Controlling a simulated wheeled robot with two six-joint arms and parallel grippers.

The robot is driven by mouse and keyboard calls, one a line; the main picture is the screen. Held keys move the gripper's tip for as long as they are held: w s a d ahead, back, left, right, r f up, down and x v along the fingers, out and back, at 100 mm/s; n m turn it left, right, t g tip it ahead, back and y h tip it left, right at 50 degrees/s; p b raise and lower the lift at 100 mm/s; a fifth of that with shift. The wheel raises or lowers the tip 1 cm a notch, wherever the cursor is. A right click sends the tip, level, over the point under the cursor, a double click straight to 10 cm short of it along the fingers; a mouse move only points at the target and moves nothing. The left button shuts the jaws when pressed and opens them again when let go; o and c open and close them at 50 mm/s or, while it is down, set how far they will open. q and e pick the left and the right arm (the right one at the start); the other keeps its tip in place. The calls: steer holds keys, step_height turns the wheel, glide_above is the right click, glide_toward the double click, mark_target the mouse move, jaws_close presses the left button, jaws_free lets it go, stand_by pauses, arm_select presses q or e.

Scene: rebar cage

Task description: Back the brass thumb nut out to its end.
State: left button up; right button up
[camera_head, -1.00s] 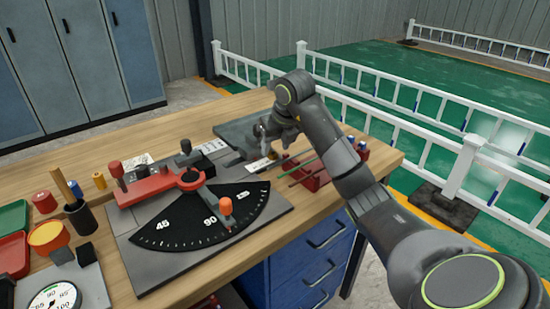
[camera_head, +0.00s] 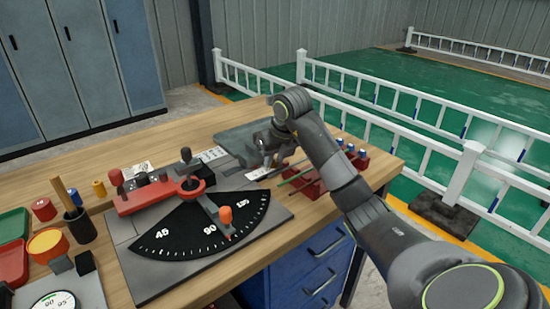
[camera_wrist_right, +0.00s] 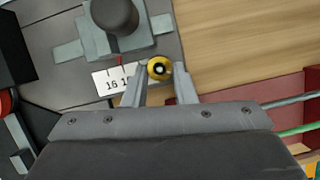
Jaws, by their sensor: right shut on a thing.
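The brass thumb nut (camera_wrist_right: 159,69) is a small round yellow knob with a dark centre, in the right wrist view. My right gripper (camera_wrist_right: 160,78) has its two fingers on either side of it, shut on it at the fingertips. The nut sits beside a white scale card (camera_wrist_right: 112,80) and below a grey block with a dark round knob (camera_wrist_right: 115,16). In the head view my right gripper (camera_head: 268,158) is low at the far right part of the grey fixture (camera_head: 240,140); the nut is hidden there. My left gripper is not in view.
A black angle dial (camera_head: 185,235) with a red arm (camera_head: 150,197) and orange-knobbed pointer (camera_head: 225,216) lies left of my gripper. A red rack (camera_head: 308,185) with thin rods stands close on the right. Cups and trays fill the bench's left end.

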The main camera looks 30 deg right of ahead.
steer(key=shift+d+n+y, duration=0.1)
steer(key=shift+n+y, duration=0.2)
steer(key=shift+n, duration=0.5)
steer(key=shift+d+n+y+b, duration=0.1)
steer(key=shift+n+y+b, duration=0.2)
steer(key=shift+n, duration=0.4)
steer(key=n+y, duration=0.1)
steer(key=n, duration=0.3)
steer(key=shift+w+d+n+g+y+b, duration=0.1)
steer(key=shift+d+n+g+y+b, duration=0.1)
steer(key=shift+n+g+y+b, duration=0.15)
steer(key=shift+w+d+n+g+y, duration=0.1)
steer(key=shift+n+g+y, duration=0.3)
steer(key=shift+n, duration=0.85)
steer(key=shift+w+n+g+y, duration=0.1)
steer(key=shift+n+g+y, duration=0.15)
steer(key=shift+n, duration=0.85)
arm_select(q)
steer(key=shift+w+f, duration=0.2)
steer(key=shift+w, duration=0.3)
arm_select(e)
steer(key=shift+d+n+g, duration=0.1)
steer(key=shift+n+g, duration=0.2)
steer(key=shift+n, duration=0.4)
